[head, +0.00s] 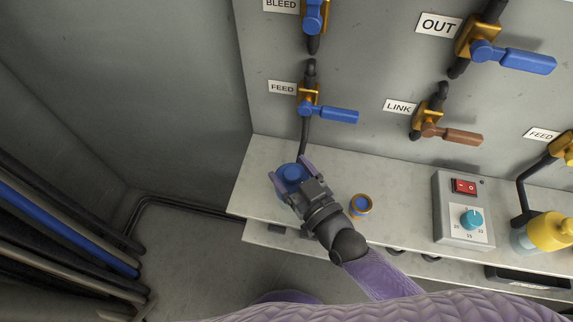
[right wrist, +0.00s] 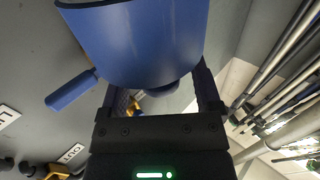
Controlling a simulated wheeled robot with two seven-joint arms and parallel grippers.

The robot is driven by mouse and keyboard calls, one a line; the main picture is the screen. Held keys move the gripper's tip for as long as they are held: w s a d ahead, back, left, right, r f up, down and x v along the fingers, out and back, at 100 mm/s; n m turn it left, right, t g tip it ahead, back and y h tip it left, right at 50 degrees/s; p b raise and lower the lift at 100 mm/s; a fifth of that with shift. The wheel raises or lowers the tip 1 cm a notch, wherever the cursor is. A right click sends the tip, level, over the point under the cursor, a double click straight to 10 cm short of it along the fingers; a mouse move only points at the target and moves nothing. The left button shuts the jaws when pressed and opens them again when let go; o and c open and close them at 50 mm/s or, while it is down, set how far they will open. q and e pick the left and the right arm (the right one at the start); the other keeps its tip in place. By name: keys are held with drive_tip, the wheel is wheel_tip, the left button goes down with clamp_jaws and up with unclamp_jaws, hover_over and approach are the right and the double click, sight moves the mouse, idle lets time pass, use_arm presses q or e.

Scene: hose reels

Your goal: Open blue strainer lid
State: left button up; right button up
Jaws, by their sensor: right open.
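The blue strainer lid (head: 292,173) is a round blue piece with a raised centre, on the left part of the grey shelf in the head view. My right gripper (head: 290,172) is open, with one finger on each side of it; I cannot tell whether they touch it. In the right wrist view a large blue rounded body (right wrist: 140,40) with a small dark-blue knob fills the space ahead of and between the fingers (right wrist: 160,85). What lies under the lid is hidden. My left gripper is not in view.
A small brass-and-blue cup (head: 361,206) stands on the shelf (head: 400,205) right of my gripper. Farther right are a switch box (head: 463,210) and a yellow-capped bottle (head: 549,232). The FEED valve's blue handle (head: 338,115) sticks out from the panel above.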

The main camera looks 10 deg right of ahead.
drive_tip(key=shift+x, duration=0.95)
clamp_jaws()
